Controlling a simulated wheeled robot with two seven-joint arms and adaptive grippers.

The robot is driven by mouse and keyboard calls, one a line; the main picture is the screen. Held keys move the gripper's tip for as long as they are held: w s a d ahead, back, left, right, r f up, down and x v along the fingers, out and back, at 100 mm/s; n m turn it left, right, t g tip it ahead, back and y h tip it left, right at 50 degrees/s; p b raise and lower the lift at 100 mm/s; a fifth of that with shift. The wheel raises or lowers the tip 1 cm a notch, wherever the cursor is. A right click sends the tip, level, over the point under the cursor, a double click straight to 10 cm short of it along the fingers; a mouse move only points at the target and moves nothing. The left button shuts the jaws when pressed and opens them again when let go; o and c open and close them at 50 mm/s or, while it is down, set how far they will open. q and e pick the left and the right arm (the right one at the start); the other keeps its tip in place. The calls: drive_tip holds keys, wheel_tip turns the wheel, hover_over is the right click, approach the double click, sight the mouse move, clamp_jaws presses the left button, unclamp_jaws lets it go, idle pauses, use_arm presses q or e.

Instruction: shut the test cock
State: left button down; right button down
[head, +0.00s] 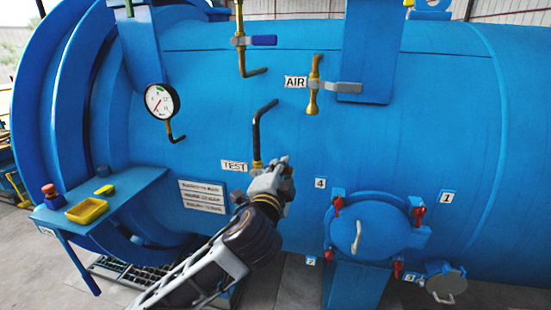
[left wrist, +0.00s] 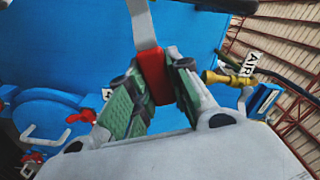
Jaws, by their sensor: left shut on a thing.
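The test cock (head: 257,164) is a brass fitting under a bent black pipe, beside the TEST label (head: 234,166) on the blue vessel. My left gripper (head: 280,168) is at the cock and covers its lower part in the head view. In the left wrist view the green-padded fingers are shut on the red grip of the cock's lever (left wrist: 153,72). The lever's pale metal arm runs from the grip to the top of that picture. The lever's angle to the pipe is hidden in the head view. My right gripper is not in view.
The AIR cock (head: 314,85) with a grey lever is up and right. A blue-handled valve (head: 242,41) is above and a pressure gauge (head: 161,101) at left. A round hatch (head: 370,228) with red clamps is lower right. A side shelf (head: 125,190) holds a yellow tray (head: 87,211).

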use_arm(q)
drive_tip(key=shift+s+d+f+m+p, duration=0.15)
drive_tip(key=shift+f+m+p, duration=0.1)
drive_tip(key=shift+f+m, duration=0.5)
drive_tip(key=shift+w+d+f+m+p, duration=0.1)
drive_tip(key=shift+f+m+p, duration=0.2)
drive_tip(key=shift+f+m, duration=0.45)
drive_tip(key=shift+s+d+f+m+p, duration=0.2)
drive_tip(key=shift+f+m, duration=0.25)
drive_tip(key=shift+m, duration=0.55)
drive_tip(key=shift+w+f, duration=0.1)
drive_tip(key=shift+w, duration=0.05)
drive_tip(key=c, duration=1.3)
unclamp_jaws()
drive_tip(key=shift+a, duration=0.1)
